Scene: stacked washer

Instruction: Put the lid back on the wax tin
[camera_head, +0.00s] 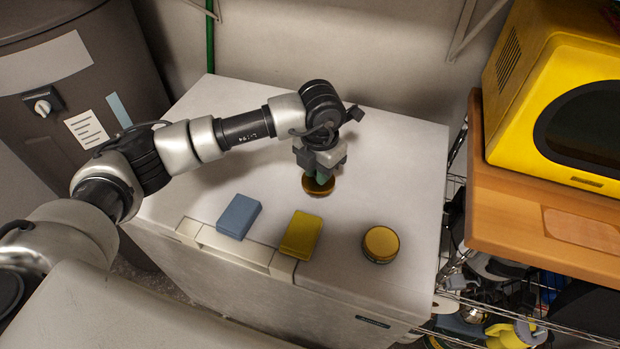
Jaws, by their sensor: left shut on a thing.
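My left gripper (319,178) points down over the middle of the white machine top. It is shut on a round, orange-brown disc, the lid (319,190), which shows below the fingers. The fingers hide part of the lid, and I cannot tell whether it touches the surface. The round wax tin (381,244), with a golden-yellow top face and a darker side, stands upright near the front right of the machine top, apart from the lid and to its lower right. My right gripper is not in view.
A blue block (239,216) and a yellow block (301,235) lie near the front edge, left of the tin. A wooden shelf (500,225) with a yellow microwave (525,75) stands at the right. The machine top (400,150) is clear at the back right.

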